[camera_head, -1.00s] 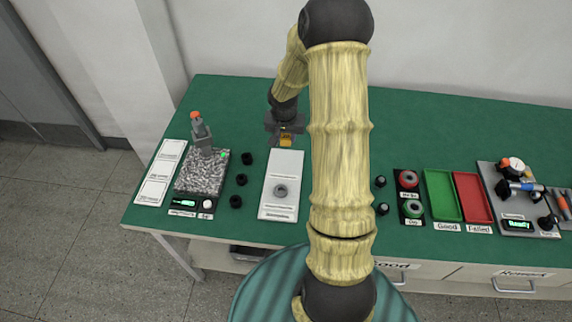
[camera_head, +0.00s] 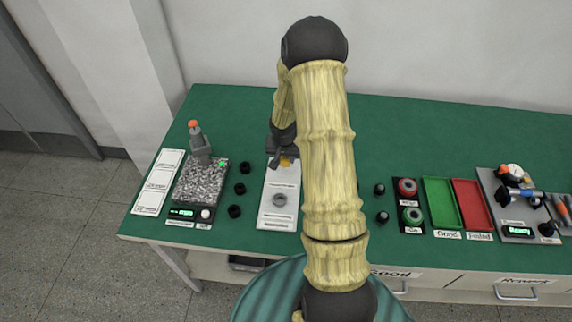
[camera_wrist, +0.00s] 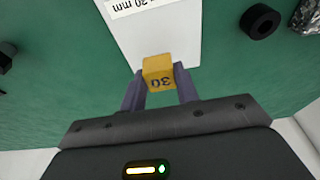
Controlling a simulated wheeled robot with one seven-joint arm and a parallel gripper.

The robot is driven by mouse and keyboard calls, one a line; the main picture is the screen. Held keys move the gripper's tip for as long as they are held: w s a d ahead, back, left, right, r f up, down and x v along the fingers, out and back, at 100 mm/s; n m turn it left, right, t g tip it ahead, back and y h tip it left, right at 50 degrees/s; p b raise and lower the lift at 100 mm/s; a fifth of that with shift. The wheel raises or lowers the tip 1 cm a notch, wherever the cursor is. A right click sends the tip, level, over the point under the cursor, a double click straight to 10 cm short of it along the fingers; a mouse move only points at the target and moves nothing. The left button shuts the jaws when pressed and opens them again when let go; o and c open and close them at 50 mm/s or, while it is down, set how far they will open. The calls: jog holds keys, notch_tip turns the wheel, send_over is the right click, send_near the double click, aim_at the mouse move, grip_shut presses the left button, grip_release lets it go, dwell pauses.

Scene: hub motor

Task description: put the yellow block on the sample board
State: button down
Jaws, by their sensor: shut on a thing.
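A small yellow block (camera_wrist: 158,72) with the dark number 30 on its face is between my gripper's two fingers in the wrist view. My gripper (camera_head: 283,161) is shut on it. In the head view the block (camera_head: 287,161) is partly hidden by my gripper and arm. Both are at the far end of a white board (camera_head: 279,212) that has a grey round piece on its middle. The board (camera_wrist: 158,32) also shows beyond the block in the wrist view, with a label reading "30 mm". I cannot tell whether the block touches the board.
Several black rings (camera_head: 240,188) lie left of the board. Beyond them are a grey speckled plate (camera_head: 202,184) with an upright device and a white sheet (camera_head: 158,183). On the right are a green tray (camera_head: 440,203), a red tray (camera_head: 471,203) and a gauge station (camera_head: 518,229). The green table's back is clear.

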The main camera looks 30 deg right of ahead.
aim_at(284, 165)
jog(key=f, duration=0.3)
jog(key=shift+a+f+b, duration=0.3)
jog(key=shift+a, duration=0.1)
jog(key=shift+d, duration=0.15)
jog(key=shift+f, duration=0.1)
jog(key=shift+f, duration=0.15)
jog(key=c, duration=1.1)
grip_release()
jog(key=shift+o, duration=0.2)
jog(key=v, duration=1.2)
jog(key=shift+p, duration=0.3)
